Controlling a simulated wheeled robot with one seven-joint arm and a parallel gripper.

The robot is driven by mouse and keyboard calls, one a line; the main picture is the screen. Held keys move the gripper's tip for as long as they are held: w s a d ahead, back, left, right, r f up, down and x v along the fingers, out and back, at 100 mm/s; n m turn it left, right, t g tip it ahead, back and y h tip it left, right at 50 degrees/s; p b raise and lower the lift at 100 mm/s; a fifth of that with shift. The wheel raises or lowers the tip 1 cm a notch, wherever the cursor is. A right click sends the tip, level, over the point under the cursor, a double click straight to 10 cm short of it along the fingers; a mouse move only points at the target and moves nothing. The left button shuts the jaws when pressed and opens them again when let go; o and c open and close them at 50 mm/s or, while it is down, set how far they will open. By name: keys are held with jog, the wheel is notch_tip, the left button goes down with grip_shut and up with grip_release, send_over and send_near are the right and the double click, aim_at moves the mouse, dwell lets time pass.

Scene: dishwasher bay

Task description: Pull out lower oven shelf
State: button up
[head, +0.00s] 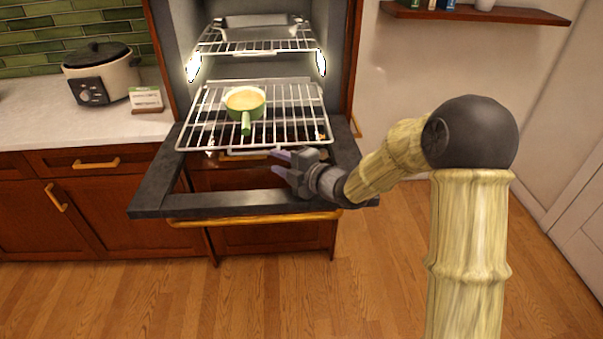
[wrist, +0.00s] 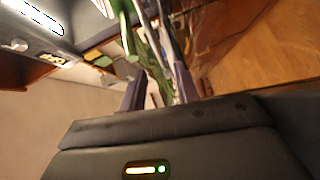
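The lower oven shelf (head: 200,120) is a wire rack that stands out of the oven, over the lowered door. A green pan (head: 245,103) with yellowish contents sits on it, its handle pointing toward the front edge. My gripper (head: 276,163) is just below and in front of the shelf's front edge, right of the pan handle. Its fingers are apart. In the wrist view, pale wire-like bars show beyond or between my gripper's fingers (wrist: 158,88); I cannot tell whether they touch. The upper shelf (head: 215,41) is inside the oven with a metal tray on it.
The dark oven door (head: 150,200) lies open below the shelf, with a gold handle (head: 255,219) at its front. A slow cooker (head: 118,78) and a small sign (head: 146,97) stand on the left counter. The wooden floor in front is clear.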

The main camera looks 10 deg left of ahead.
jog(key=v, duration=0.7)
jog(key=shift+f+b, duration=0.1)
jog(key=shift+b, duration=0.2)
